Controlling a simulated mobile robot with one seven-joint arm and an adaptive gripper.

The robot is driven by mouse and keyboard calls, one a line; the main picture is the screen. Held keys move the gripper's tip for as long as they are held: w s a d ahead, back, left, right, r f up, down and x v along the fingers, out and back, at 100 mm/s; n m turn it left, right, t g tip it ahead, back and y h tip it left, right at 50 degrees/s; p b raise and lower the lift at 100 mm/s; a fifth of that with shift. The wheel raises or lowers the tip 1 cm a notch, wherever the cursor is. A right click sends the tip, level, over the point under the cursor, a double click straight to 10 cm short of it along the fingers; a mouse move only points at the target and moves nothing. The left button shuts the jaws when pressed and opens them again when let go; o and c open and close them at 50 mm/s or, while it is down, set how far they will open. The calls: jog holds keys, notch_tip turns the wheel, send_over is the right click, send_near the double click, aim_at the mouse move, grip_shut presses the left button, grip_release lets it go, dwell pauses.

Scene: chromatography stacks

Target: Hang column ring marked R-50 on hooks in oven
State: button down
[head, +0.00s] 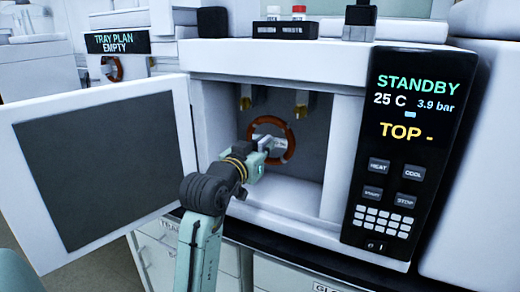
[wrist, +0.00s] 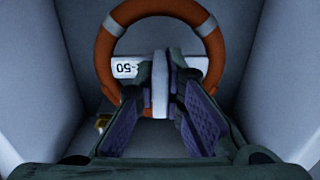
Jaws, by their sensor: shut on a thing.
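The column ring, orange with white bands (head: 291,143), is inside the open oven (head: 342,155), upright in front of the back wall. In the wrist view the ring (wrist: 104,58) carries a white label (wrist: 128,69), upside down, on which "-50" reads; its first character is partly hidden. My gripper (head: 262,146) reaches through the oven opening and is shut on a pale tab at the ring, as the wrist view shows my gripper (wrist: 161,82) too. Two brass hooks, left (head: 246,101) and right (head: 301,108), hang from the oven's top, above the ring in the head view. The ring appears apart from them.
The oven door (head: 100,165) stands open to the left. A control panel (head: 400,150) at right reads STANDBY, 25 C, 3.9 bar, TOP -. A small rack with vials (head: 285,30) stands on the oven. A sign (head: 117,42) reads TRAY PLAN EMPTY. Side walls are close around my gripper.

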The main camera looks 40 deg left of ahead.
jog(key=p+x, duration=0.1)
jog(key=x, duration=0.7)
dwell(0.4)
jog(key=shift+r, duration=0.1)
jog(key=shift+f+b, duration=0.4)
jog(key=shift+f, duration=0.4)
dwell(0.5)
jog(key=c, duration=1.6)
grip_release()
jog(key=shift+f+b+v, duration=0.2)
jog(key=shift+b+v, duration=0.5)
jog(key=shift+v, duration=4.25)
